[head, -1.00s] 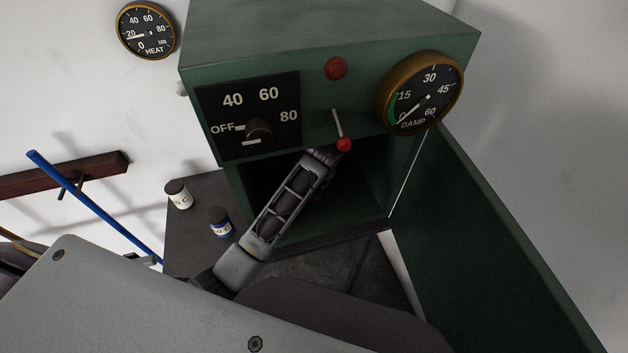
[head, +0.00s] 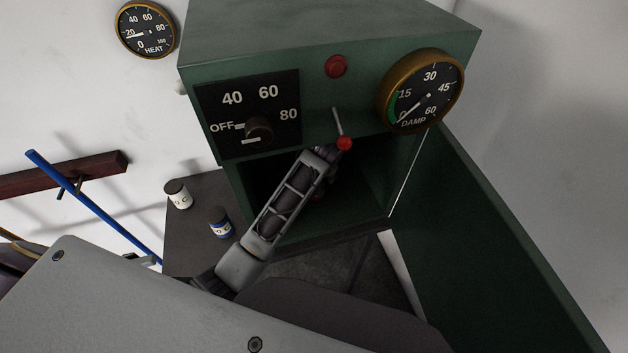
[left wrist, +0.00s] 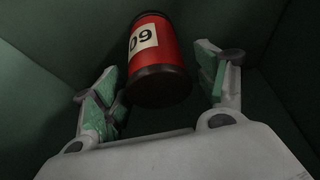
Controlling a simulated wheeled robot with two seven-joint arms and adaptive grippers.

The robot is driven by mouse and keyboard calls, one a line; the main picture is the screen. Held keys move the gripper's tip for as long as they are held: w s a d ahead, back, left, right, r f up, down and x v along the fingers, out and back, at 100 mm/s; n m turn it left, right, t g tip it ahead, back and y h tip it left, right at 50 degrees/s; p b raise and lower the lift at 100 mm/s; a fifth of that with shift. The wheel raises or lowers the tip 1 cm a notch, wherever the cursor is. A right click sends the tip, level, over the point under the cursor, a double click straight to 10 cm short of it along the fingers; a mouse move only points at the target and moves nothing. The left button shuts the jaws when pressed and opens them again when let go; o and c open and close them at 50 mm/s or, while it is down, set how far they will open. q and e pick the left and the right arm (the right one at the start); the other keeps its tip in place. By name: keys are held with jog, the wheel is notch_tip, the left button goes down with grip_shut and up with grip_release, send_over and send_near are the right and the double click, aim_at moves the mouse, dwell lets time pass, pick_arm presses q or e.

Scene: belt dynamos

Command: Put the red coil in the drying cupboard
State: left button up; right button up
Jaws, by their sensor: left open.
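The red coil (left wrist: 164,42), with a dark end and a pale label reading 09, is in the left wrist view against dark green walls. My left gripper (left wrist: 158,76) is open, with one finger on each side of the coil and a gap visible beside it. In the head view my left arm reaches into the open green drying cupboard (head: 330,30). A small patch of red (head: 318,197) shows behind the arm there; the fingers are mostly hidden. My right gripper is in neither view.
The cupboard door (head: 500,240) stands open at the right. A red-tipped lever (head: 344,143) hangs over the opening, close to my arm. A white jar (head: 179,195) and a blue-and-white jar (head: 220,222) stand left of the cupboard.

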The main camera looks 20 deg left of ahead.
pick_arm(q)
jog(key=shift+v, duration=1.2)
jog(key=s+d+b, duration=0.1)
jog(key=s+d, duration=0.5)
jog(key=s, duration=0.4)
jog(key=shift+d+b, duration=0.35)
jog(key=shift+d, duration=0.05)
